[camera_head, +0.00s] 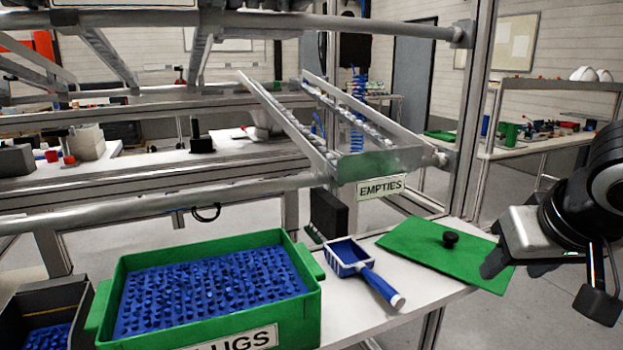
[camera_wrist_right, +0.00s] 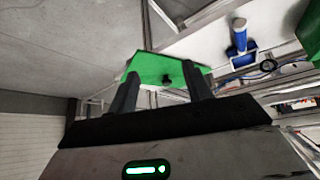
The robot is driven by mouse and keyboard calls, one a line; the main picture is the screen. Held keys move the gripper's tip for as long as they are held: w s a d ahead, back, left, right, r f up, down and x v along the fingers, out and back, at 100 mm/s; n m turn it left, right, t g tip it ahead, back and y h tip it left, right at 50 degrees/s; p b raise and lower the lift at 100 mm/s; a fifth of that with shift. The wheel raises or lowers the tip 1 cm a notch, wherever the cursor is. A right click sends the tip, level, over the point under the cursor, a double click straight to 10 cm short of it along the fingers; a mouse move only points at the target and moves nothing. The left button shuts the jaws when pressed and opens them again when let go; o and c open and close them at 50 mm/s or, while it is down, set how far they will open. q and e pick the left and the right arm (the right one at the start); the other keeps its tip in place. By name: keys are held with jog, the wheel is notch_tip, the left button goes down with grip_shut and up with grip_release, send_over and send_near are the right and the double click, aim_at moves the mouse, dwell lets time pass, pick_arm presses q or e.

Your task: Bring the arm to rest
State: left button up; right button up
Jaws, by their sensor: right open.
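My right gripper (camera_head: 530,268) is at the right edge of the head view, above and beside the right end of the green lid (camera_head: 425,262). Its two fingers are apart with nothing between them. In the right wrist view the open fingers (camera_wrist_right: 160,95) point toward the green lid (camera_wrist_right: 150,66) with its black knob (camera_wrist_right: 167,80). The lid lies flat on the white table, its knob (camera_head: 450,239) up. My left gripper does not show in either view.
A green bin (camera_head: 310,300) of blue plugs stands on the table (camera_head: 405,312), with a blue scoop (camera_head: 375,280) between bin and lid. A metal rack with an "EMPTIES" chute (camera_head: 380,165) rises behind. A dark bin (camera_head: 20,305) is at far left. Open floor lies right of the table.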

jog(key=s+a+f+n+y, duration=0.2)
jog(key=a+f, duration=0.3)
jog(key=f, duration=0.4)
jog(key=s+a+f+n+y, duration=0.1)
jog(key=a+f+n, duration=0.1)
jog(key=a+f, duration=0.5)
jog(key=s+d+f+m+g+h, duration=0.1)
jog(key=s+d+f+g+h, duration=0.3)
jog(key=s+f, duration=1.05)
jog(key=w+a+f+t+y, duration=0.4)
jog(key=w+t+y, duration=0.1)
jog(key=t, duration=0.3)
jog(key=shift+w+a, duration=0.4)
jog(key=shift+w, duration=0.15)
